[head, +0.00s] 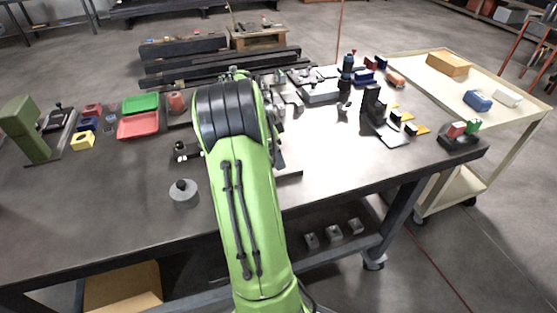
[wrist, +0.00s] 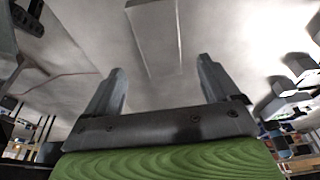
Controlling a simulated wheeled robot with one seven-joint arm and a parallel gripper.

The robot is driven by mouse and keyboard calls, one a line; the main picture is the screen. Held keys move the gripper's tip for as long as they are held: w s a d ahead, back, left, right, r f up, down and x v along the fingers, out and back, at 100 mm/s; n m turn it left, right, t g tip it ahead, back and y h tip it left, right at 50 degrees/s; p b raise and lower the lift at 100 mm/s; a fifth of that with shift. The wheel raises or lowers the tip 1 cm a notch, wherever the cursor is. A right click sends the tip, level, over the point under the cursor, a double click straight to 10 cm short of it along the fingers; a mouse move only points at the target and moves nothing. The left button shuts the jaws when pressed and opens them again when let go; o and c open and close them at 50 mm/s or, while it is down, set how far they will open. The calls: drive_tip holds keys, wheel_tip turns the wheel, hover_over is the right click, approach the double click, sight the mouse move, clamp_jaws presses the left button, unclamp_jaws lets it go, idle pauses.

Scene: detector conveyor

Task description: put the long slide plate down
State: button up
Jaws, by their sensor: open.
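In the wrist view, the long slide plate (wrist: 155,38) is a pale grey flat strip at the top centre, running from the top edge towards my gripper. It appears to lie flat on the grey surface. My gripper (wrist: 162,68) is open, with its two dark fingers apart and nothing between them. The plate's near end is around the level of the fingertips, and its far end is cut off by the frame. In the head view, my green arm hides the gripper, and I cannot make out the plate for certain.
On the workbench (head: 120,205), a grey cylinder with a black knob (head: 184,193) stands left of my arm. Green (head: 141,103) and red trays (head: 139,126) lie further back. A black fixture (head: 375,105) stands to the right. The bench's front left is clear. A cream cart (head: 510,117) stands beyond.

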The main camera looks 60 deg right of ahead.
drive_tip(key=v, duration=0.5)
drive_tip(key=shift+w+r+p, duration=0.1)
drive_tip(key=shift+r+p, duration=0.2)
drive_tip(key=shift+p, duration=0.1)
drive_tip(key=w+a+r+n+t, duration=0.1)
drive_tip(key=a+r+n+t, duration=0.15)
drive_tip(key=a+n, duration=0.4)
drive_tip(key=w+a+r+n+t, duration=0.1)
drive_tip(key=w+a+r+n, duration=0.15)
drive_tip(key=a, duration=0.75)
drive_tip(key=a+r+n+t, duration=0.1)
drive_tip(key=a+r+n, duration=0.35)
drive_tip(key=a, duration=0.35)
drive_tip(key=s+a+f+n+t+y, duration=0.1)
drive_tip(key=s+a+n, duration=0.3)
drive_tip(key=a+n, duration=0.2)
drive_tip(key=s+a+f+n+t+y, duration=0.1)
drive_tip(key=s+a+f+n+t, duration=0.1)
drive_tip(key=s+a+n, duration=0.2)
drive_tip(key=a+n, duration=0.3)
drive_tip(key=a, duration=0.1)
drive_tip(key=shift+s+a, duration=0.3)
drive_tip(key=shift+s, duration=0.05)
